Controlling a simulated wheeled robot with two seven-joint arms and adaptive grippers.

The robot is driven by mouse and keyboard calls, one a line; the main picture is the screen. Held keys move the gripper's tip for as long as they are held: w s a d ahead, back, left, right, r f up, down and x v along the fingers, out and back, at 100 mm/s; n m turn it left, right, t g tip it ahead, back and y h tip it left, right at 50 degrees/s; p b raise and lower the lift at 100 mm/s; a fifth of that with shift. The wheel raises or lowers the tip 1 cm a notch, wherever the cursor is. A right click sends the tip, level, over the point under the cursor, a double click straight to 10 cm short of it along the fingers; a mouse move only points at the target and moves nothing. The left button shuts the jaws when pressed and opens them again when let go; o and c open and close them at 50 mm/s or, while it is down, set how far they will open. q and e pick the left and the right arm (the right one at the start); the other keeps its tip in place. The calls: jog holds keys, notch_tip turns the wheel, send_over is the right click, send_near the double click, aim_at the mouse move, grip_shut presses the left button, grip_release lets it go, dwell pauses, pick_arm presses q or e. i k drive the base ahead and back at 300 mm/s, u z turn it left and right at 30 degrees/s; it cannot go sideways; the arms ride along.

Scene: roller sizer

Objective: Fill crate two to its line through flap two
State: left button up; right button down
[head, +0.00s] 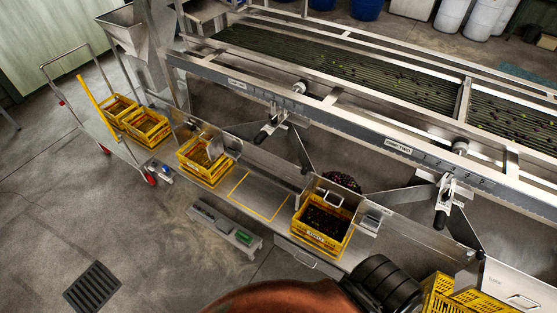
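A yellow crate (297,226) with dark fruit in it stands on the steel shelf at centre right; I take it for crate two. A heap of dark fruit (343,181) shows just behind it. A lever with a black grip (441,212), apparently that of flap two, hangs under the sizer's front beam, right of the crate. I cannot tell the flap's position or see a fill line. Neither of my grippers is in view.
Another yellow crate (207,177) and lever (266,131) are further left. A bare yellow outline (258,197) lies between the crates. A trolley (122,150) carries yellow crates. More yellow crates (437,297) are at bottom right. A floor grate (93,287) is left; floor there is open.

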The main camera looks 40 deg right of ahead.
aim_at(346, 200)
jog(key=k, duration=0.5)
jog(key=z, duration=0.3)
jog(key=i, duration=0.45)
jog(key=z, duration=0.3)
jog(key=k, duration=0.75)
jog(key=z, duration=0.65)
jog(key=i, duration=0.55)
